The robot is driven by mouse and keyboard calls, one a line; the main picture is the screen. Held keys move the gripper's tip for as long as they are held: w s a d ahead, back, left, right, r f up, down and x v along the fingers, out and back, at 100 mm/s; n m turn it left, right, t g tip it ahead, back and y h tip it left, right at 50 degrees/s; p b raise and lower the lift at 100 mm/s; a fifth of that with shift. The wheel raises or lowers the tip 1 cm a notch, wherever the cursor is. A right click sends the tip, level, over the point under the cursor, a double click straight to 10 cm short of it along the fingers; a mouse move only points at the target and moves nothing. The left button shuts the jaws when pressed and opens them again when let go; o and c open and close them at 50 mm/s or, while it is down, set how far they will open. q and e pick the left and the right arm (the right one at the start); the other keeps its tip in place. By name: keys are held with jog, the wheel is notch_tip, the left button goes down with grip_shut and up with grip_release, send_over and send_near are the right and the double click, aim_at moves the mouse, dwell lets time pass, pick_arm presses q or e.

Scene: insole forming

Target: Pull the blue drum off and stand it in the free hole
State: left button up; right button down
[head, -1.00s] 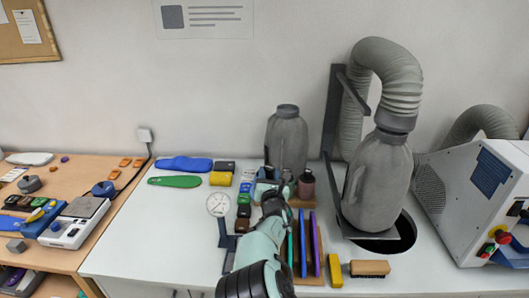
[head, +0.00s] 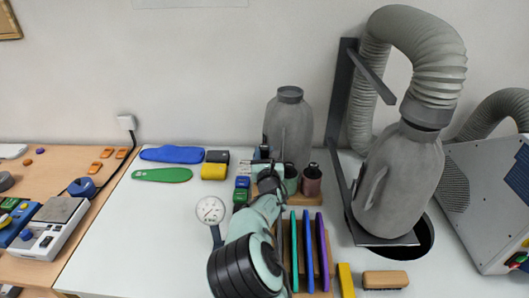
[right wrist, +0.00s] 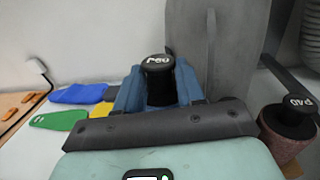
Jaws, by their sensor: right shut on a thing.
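My right gripper (head: 272,172) reaches in at the middle of the table, in front of a grey vessel. In the right wrist view the two slate-blue fingers (right wrist: 160,92) are shut on a black-capped drum (right wrist: 158,68) with white lettering. The fingers cover most of the drum's side, so its colour is hard to tell. A reddish-brown drum (right wrist: 285,140) with a black lettered cap stands to the right, also in the head view (head: 311,181), on a wooden block (head: 304,209). The arm hides part of that block; no free hole shows clearly in it. My left gripper is not in view.
The grey vessel (head: 289,130) stands close behind the gripper. A hosed grey vessel (head: 398,185) stands over a dark table opening (head: 424,238) at right. Upright coloured plates (head: 308,250), a dial gauge (head: 210,210) and insoles (head: 162,175) lie around. The table's left front is clear.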

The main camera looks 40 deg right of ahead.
jog(key=shift+f+b, duration=1.4)
jog(key=shift+f, duration=1.05)
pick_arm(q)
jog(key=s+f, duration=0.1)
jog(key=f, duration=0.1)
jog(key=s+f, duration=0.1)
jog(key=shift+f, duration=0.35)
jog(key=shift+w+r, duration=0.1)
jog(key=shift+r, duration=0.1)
pick_arm(e)
jog(key=shift+n, duration=0.5)
pick_arm(q)
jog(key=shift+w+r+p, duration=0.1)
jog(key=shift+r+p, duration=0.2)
jog(key=shift+p, duration=0.1)
pick_arm(e)
jog(key=shift+r, duration=0.55)
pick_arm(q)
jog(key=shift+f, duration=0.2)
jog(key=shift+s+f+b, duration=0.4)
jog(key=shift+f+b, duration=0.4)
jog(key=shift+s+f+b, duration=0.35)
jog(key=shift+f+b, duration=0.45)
pick_arm(e)
jog(key=shift+f, duration=1.75)
jog(key=c, duration=0.6)
grip_release()
jog(key=shift+o, duration=0.4)
